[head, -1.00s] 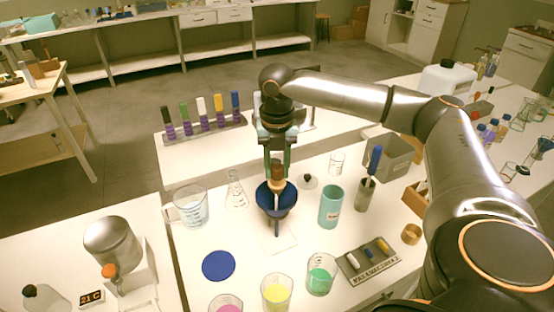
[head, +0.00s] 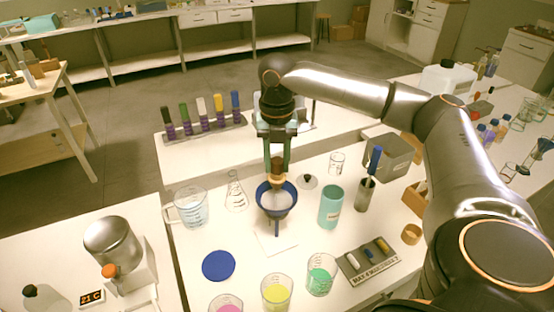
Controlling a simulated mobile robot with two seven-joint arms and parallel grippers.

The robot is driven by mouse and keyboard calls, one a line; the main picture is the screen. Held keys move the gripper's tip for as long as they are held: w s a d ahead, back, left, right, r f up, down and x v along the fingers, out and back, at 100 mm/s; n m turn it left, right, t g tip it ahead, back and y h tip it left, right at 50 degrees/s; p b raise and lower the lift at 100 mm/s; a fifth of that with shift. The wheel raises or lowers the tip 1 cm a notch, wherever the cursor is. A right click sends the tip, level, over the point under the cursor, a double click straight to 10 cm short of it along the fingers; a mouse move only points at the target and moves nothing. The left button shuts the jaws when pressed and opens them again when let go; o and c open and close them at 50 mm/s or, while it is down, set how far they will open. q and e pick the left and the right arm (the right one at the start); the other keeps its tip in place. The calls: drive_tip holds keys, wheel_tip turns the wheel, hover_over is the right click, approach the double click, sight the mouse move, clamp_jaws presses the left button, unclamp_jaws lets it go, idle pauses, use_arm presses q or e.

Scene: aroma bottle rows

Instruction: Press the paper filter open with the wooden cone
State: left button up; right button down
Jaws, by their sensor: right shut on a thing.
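My right gripper (head: 278,166) points straight down above the blue funnel and is shut on the wooden cone (head: 278,180). The cone's lower end is at the funnel mouth; I cannot tell how deep it reaches. The blue funnel (head: 291,206) stands upright near the table's middle, its stem pointing down. The paper filter (head: 275,201) shows as a pale lining spread inside the funnel around the cone. My left gripper is not in view.
A measuring jug (head: 190,208) and a flask (head: 235,192) stand left of the funnel. A teal cup (head: 331,206) stands close on its right. A blue disc (head: 219,265) and beakers of coloured liquid, one yellow (head: 276,292), lie nearer the front.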

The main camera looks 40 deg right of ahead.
drive_tip(key=shift+r, duration=3.4)
drive_tip(key=shift+a+f+m, duration=0.25)
drive_tip(key=shift+a+m, duration=0.1)
drive_tip(key=shift+m, duration=0.15)
drive_tip(key=s+a+f+m, duration=0.3)
drive_tip(key=a+m, duration=0.5)
drive_tip(key=m, duration=0.5)
drive_tip(key=s+a+f+m, duration=0.3)
drive_tip(key=a+f+m, duration=0.3)
drive_tip(key=m, duration=0.8)
drive_tip(key=shift+s+a, duration=0.2)
drive_tip(key=shift+a, duration=1.2)
